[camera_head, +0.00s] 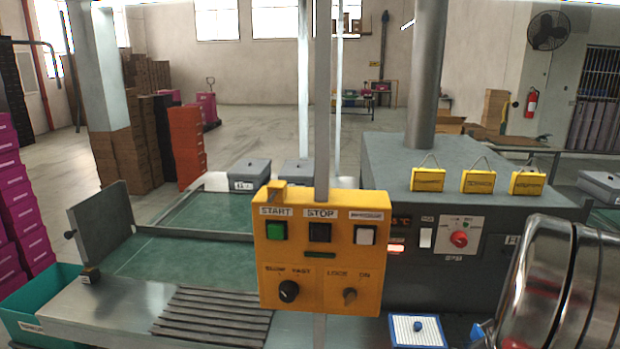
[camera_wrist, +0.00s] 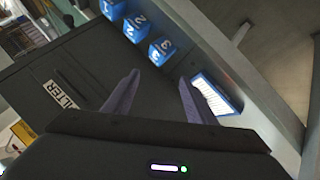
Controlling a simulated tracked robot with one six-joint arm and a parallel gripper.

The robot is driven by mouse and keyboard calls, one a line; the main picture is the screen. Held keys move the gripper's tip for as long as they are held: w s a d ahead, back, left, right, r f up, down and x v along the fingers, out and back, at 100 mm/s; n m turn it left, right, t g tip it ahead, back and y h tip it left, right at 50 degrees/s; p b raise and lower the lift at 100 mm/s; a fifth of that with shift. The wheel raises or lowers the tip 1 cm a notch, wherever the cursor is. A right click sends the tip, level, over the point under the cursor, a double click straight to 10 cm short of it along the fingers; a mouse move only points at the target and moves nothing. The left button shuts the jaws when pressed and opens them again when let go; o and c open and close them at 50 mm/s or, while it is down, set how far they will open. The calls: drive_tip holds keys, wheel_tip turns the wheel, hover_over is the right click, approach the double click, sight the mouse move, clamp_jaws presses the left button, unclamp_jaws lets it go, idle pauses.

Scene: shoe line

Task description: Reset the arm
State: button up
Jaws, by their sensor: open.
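My gripper (camera_wrist: 159,77) shows in the wrist view with its two purple-grey fingers spread apart and nothing between them. Beyond the fingers is a dark panel (camera_wrist: 30,95) with a white label that seems to read FILTER. Part of my arm, a shiny metal link (camera_head: 560,285), fills the lower right of the head view. My gripper itself cannot be made out in the head view.
A yellow control box (camera_head: 320,270) on a post stands at centre, before a green conveyor belt (camera_head: 165,262) and a grey machine (camera_head: 480,170). In the wrist view, several numbered blue blocks (camera_wrist: 137,27) and a blue-framed white sheet (camera_wrist: 213,96) lie beyond the fingers.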

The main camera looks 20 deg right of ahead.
drive_tip(key=a+r+y, duration=0.2)
drive_tip(key=a+r, duration=0.3)
drive_tip(key=a, duration=1.1)
drive_tip(key=s+a+r+y, duration=0.1)
drive_tip(key=a+r+y, duration=0.2)
drive_tip(key=a, duration=1.4)
drive_tip(key=a+r+n+y, duration=0.1)
drive_tip(key=a+r, duration=0.6)
drive_tip(key=a, duration=1)
drive_tip(key=shift+s+a+r+y, duration=0.25)
drive_tip(key=shift+r+y, duration=0.15)
drive_tip(key=shift+y, duration=0.5)
